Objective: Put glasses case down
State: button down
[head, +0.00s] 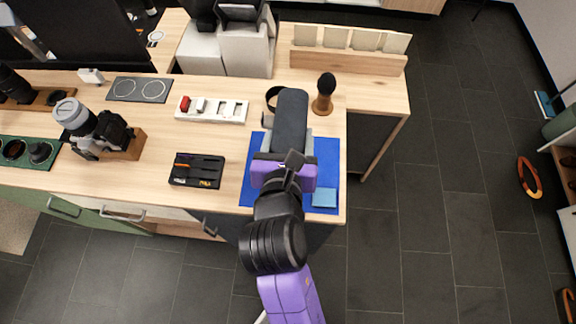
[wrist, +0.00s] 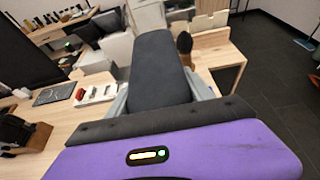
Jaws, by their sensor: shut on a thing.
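The glasses case (head: 290,115) is a long dark grey case. My gripper (head: 289,140) is shut on it, and the case points away from me over the blue mat (head: 327,160) near the table's right end. In the wrist view the case (wrist: 156,65) extends forward from between the grey fingers of my gripper (wrist: 160,98). I cannot tell whether its underside touches the mat or is above it. My gripper and arm hide the middle of the mat.
A light blue cloth (head: 324,197) lies on the mat's near right corner. A brush (head: 324,93) stands behind the mat, beside a dark ring (head: 272,98). A black tool case (head: 197,170) and a white tray (head: 212,109) lie to the left. The table's right edge is close.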

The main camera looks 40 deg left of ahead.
notch_tip(320, 180, down, 16)
jog(key=shift+f+b, duration=0.1)
jog(key=shift+b, duration=0.8)
jog(key=shift+c, duration=2)
grip_release()
jog(key=shift+f, duration=0.15)
